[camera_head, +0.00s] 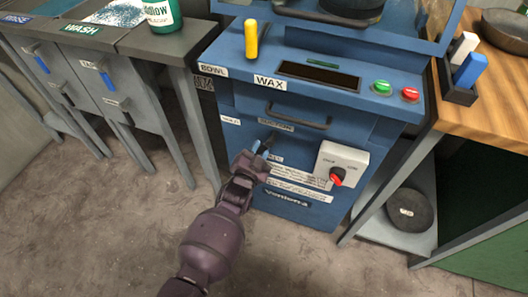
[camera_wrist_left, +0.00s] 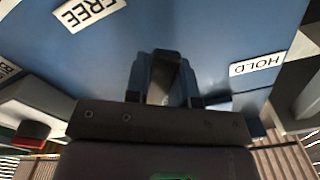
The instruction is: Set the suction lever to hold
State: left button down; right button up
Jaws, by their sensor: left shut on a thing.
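The blue machine (camera_head: 225,98) has a suction control on its front, below the label "SUCTION" (camera_head: 276,125). My left gripper (camera_head: 264,148) is at this control and shut on the grey suction lever (camera_wrist_left: 163,85), which shows between the fingers in the left wrist view. The fingers hide much of the lever. The "HOLD" label (camera_wrist_left: 256,66) is to the right of the gripper in the wrist view, and the "FREE" label (camera_wrist_left: 90,12) is to the upper left. In the head view, a small label (camera_head: 275,158) is partly hidden by the gripper. My right gripper is out of view.
A white box with a red knob (camera_head: 336,178) juts out right of the gripper. A drawer handle (camera_head: 298,117) is above it. Green (camera_head: 382,87) and red (camera_head: 410,94) buttons and a yellow lever (camera_head: 251,40) are on top. Bare floor lies in front.

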aim_at(253, 126)
pick_arm(q)
jog(key=m, duration=0.1)
jog(key=a+r+m, duration=0.1)
jog(key=m, duration=0.1)
jog(key=shift+w+a+r+p, duration=0.1)
jog(key=shift+w+r+p, duration=0.1)
jog(key=shift+w+p, duration=0.1)
jog(key=m, duration=0.1)
jog(key=a+r+m, duration=0.1)
jog(key=shift+m, duration=0.3)
jog(key=shift+w+a+r+m+p, duration=0.1)
jog(key=shift+r+m+p, duration=0.3)
jog(key=shift+m, duration=0.5)
jog(key=shift+a+r+m, duration=0.15)
jog(key=shift+r+m, duration=0.45)
jog(key=shift+m, duration=0.5)
jog(key=shift+r+m, duration=0.5)
jog(key=shift+m, duration=0.4)
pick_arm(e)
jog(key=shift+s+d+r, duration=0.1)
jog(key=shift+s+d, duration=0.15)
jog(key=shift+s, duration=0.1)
pick_arm(q)
jog(key=shift+w, duration=0.1)
jog(key=c, duration=1)
grip_release()
jog(key=shift+o, duration=0.2)
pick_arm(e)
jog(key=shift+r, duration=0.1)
